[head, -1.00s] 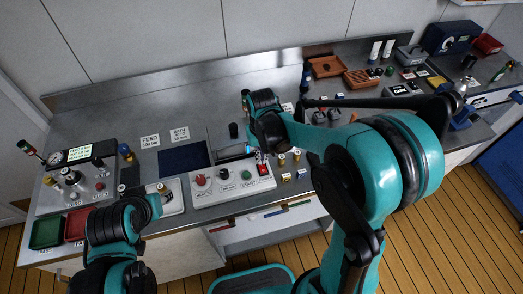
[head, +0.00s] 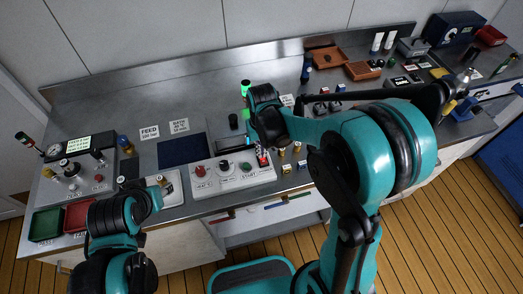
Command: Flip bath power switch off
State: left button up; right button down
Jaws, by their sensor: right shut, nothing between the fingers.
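The white control panel (head: 205,191) stands at the front of the bench, with a red knob, a dark knob and a green START button. At its right end is a small red switch (head: 264,161), which I take as the bath power switch; its position is too small to tell. My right gripper (head: 261,146) points down just above and behind this switch. Its fingers are mostly hidden by my wrist, and I cannot tell whether they touch the switch. My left gripper (head: 161,184) is at the panel's left, over a pale tray; its fingers are unclear.
A signal light (head: 245,88) glows green behind my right wrist. A grey console (head: 85,185) with gauges stands left, with green (head: 46,224) and red bins before it. A dark blue mat (head: 182,151) lies behind the panel. Small brass parts stand right of the panel.

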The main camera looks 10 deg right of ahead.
jog(key=shift+s+r, duration=0.1)
jog(key=shift+s, duration=0.3)
jog(key=shift+s+r, duration=0.15)
jog(key=shift+s, duration=0.3)
jog(key=shift+w, duration=0.1)
jog(key=shift+w+r+p, duration=0.1)
jog(key=shift+r+p, duration=0.3)
jog(key=shift+p, duration=0.1)
jog(key=r+p, duration=0.1)
jog(key=r, duration=0.1)
jog(key=w+r+p, duration=0.1)
jog(key=r+p, duration=0.1)
jog(key=shift+r, duration=0.35)
notch_tip(320, 180, up, 8)
jog(key=w+p, duration=0.1)
jog(key=shift+w, duration=0.35)
